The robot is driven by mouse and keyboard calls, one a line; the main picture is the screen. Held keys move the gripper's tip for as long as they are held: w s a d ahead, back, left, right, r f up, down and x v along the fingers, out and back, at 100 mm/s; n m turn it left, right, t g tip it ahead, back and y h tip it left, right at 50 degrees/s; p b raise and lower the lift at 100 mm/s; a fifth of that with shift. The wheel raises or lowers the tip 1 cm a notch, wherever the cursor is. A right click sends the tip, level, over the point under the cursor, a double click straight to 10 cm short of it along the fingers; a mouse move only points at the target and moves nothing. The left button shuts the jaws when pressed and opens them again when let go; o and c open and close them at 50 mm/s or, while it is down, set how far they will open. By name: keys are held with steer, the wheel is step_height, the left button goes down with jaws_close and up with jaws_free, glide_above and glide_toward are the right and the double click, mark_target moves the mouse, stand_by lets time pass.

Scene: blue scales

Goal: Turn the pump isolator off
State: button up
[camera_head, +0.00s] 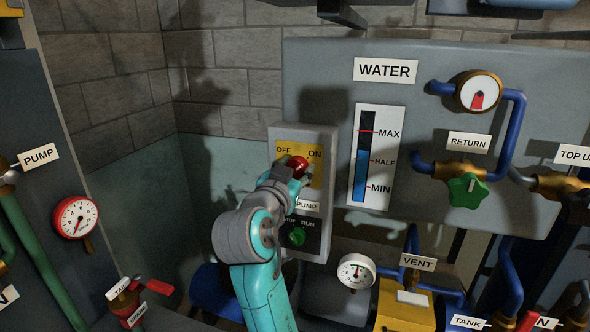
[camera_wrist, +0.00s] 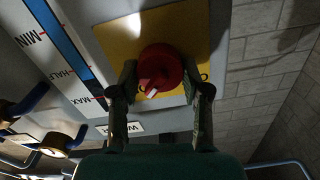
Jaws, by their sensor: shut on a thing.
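The pump isolator is a round red knob (camera_head: 298,164) on a yellow plate (camera_head: 287,148) marked OFF at left and ON at right, on a grey box labelled PUMP. My gripper (camera_head: 291,172) reaches it from the front and partly covers it. In the wrist view the red knob (camera_wrist: 160,68) sits between the two fingers of my gripper (camera_wrist: 160,76), which are shut on it from both sides. That view is turned over. A white mark on the knob's raised grip points toward the picture's bottom, slightly left. A finger hides most of the lettering there.
Below the isolator is a green STOP/RUN knob (camera_head: 297,236). Right of the box stand the WATER level scale (camera_head: 371,157) and the green RETURN valve (camera_head: 467,190). Bare wall lies left of the box.

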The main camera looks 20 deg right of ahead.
steer(key=shift+n, duration=0.3)
steer(key=n, duration=0.4)
steer(key=shift+a, duration=0.1)
steer(key=n, duration=0.4)
steer(key=shift+w+n, duration=0.1)
steer(key=shift+n, duration=0.3)
steer(key=n, duration=0.4)
steer(key=shift+n, duration=0.3)
steer(key=shift+a+f+n, duration=0.1)
steer(key=shift+f+n, duration=0.05)
steer(key=shift+n, duration=1.75)
steer(key=o, duration=1.1)
steer(key=shift+o, duration=0.2)
